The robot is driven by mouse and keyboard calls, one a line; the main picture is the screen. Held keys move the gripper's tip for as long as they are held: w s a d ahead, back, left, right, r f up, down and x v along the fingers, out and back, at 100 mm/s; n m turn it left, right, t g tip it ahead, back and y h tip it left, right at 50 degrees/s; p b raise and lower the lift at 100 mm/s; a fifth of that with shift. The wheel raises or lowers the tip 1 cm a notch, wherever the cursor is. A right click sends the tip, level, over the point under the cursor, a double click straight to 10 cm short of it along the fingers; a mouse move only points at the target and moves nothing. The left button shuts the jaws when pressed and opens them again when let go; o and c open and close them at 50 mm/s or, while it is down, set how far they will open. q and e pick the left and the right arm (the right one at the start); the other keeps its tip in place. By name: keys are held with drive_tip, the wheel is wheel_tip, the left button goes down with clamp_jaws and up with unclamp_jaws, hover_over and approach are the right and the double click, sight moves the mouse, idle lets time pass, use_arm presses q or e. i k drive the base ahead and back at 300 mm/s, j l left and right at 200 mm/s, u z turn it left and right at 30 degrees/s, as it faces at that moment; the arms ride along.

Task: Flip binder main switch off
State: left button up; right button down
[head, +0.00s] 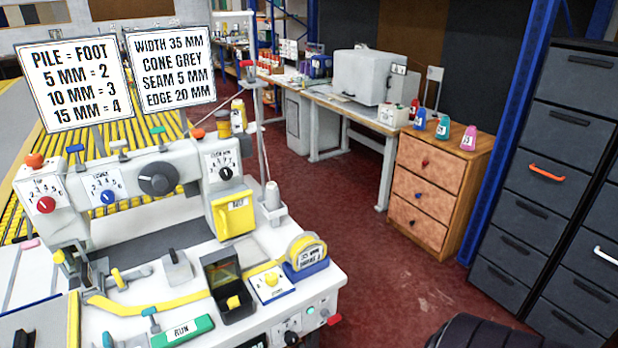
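The binder (155,225), a white machine on a white table, fills the left half of the head view. On its front panel at the lower right are a small dark rotary knob (291,338), a pale teal round button (311,310) and a red part (333,320) at the corner. The panel lettering is too small to read, so I cannot tell for sure which control is the main switch or its position. A green RUN plate (183,330) lies at the table's front. Neither gripper shows in the view.
Two signs (75,80) stand behind the binder. A tape measure (305,251) and a black box (228,285) sit on the table's right part. A wooden drawer unit (437,190) and dark cabinets (545,165) stand right. Red floor (390,265) between is clear. A dark ridged shape (500,334) fills the bottom right.

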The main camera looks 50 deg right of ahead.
sight(331, 319)
drive_tip(key=z, duration=1.7)
